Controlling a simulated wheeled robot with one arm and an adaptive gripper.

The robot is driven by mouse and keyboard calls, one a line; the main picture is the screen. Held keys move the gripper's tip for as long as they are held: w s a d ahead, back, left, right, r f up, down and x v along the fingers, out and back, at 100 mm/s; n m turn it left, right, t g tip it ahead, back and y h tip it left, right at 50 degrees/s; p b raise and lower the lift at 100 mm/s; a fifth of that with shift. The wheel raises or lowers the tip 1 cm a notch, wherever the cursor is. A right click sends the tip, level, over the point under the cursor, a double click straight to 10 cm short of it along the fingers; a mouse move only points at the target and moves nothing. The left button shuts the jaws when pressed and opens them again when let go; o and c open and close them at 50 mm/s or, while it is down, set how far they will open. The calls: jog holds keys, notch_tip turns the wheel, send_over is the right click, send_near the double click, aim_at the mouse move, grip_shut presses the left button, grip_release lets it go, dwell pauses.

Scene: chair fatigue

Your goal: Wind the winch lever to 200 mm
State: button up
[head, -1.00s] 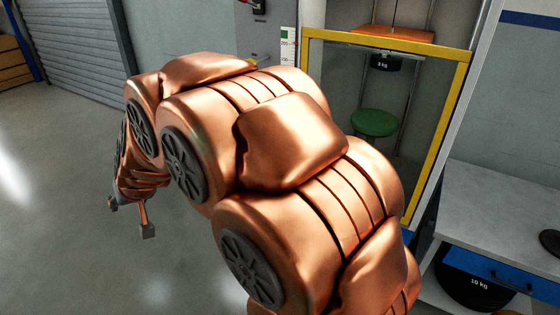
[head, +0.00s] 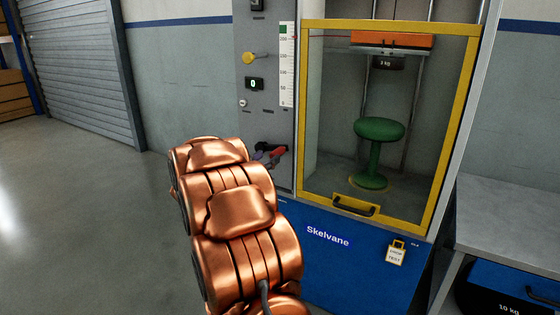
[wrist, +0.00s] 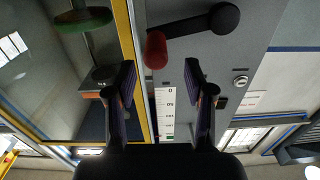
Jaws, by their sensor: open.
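The winch lever (wrist: 190,32) is a dark crank arm with a red grip (wrist: 155,48) and a black round hub, at the top of the wrist view. In the head view its red grip (head: 277,153) shows low on the grey panel, partly hard to make out beside my arm. My gripper (wrist: 160,80) is open and empty, its two dark fingers pointing toward the panel. The red grip lies just beyond the fingertips, between their lines, apparently not held. The height scale (head: 287,65) is white with a green top.
The yellow-framed guard door (head: 465,130) is shut in front of a green stool (head: 374,150). A yellow knob (head: 248,57) and a display reading 0 (head: 254,84) are on the panel. A grey bench (head: 510,215) stands right. The floor at left is clear.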

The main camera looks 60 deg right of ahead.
aim_at(280, 151)
jog(key=shift+s+d+f, duration=0.15)
jog(key=shift+s+d, duration=0.15)
jog(key=shift+d, duration=0.35)
jog(key=shift+w+d+b, duration=0.15)
jog(key=shift+d+b, duration=0.3)
jog(key=shift+d, duration=1.25)
jog(key=shift+w+d+b, duration=0.1)
jog(key=shift+d+b, duration=0.3)
jog(key=shift+d, duration=1.25)
grip_shut()
